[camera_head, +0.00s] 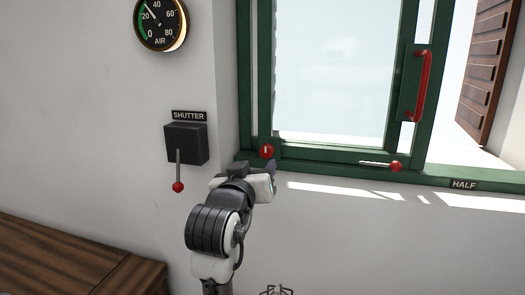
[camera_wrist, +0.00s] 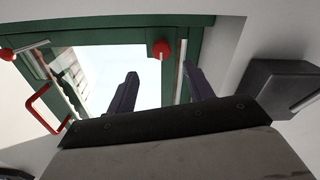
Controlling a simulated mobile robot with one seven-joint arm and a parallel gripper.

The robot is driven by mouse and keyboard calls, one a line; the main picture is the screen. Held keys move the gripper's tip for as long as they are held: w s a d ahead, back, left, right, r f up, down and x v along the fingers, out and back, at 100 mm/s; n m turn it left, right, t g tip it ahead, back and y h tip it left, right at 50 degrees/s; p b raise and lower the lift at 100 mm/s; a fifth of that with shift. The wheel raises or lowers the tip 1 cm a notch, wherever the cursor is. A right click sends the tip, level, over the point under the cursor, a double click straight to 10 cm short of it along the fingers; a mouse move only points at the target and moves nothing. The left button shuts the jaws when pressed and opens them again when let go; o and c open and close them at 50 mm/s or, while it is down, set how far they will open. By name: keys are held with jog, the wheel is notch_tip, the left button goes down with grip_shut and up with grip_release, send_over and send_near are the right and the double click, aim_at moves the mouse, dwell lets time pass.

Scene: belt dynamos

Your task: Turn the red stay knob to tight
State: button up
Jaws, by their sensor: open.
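A round red knob (camera_head: 267,151) with a pale upright mark sits at the lower left corner of the green window frame. In the wrist view the knob (camera_wrist: 160,49) shows beyond and between my two dark fingertips. My gripper (camera_head: 271,168) is open and empty, just below and right of the knob in the head view. I cannot tell how far the fingertips are from it. A second red knob (camera_head: 396,166) sits at the right end of a thin pale rod on the lower frame; it also shows in the wrist view (camera_wrist: 7,54). No tight marking is legible.
A dark SHUTTER box (camera_head: 186,143) with a red-tipped lever (camera_head: 178,187) is on the wall left of my gripper. A red handle (camera_head: 420,86) stands on the sash. A HALF label (camera_head: 464,184) marks the sill. A wooden surface (camera_head: 70,260) lies lower left.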

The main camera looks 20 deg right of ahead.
aim_at(266, 153)
jog(key=p+x, duration=0.2)
jog(key=x, duration=0.6)
jog(key=shift+w+d, duration=0.1)
jog(key=shift+w, duration=0.05)
jog(key=c, duration=1)
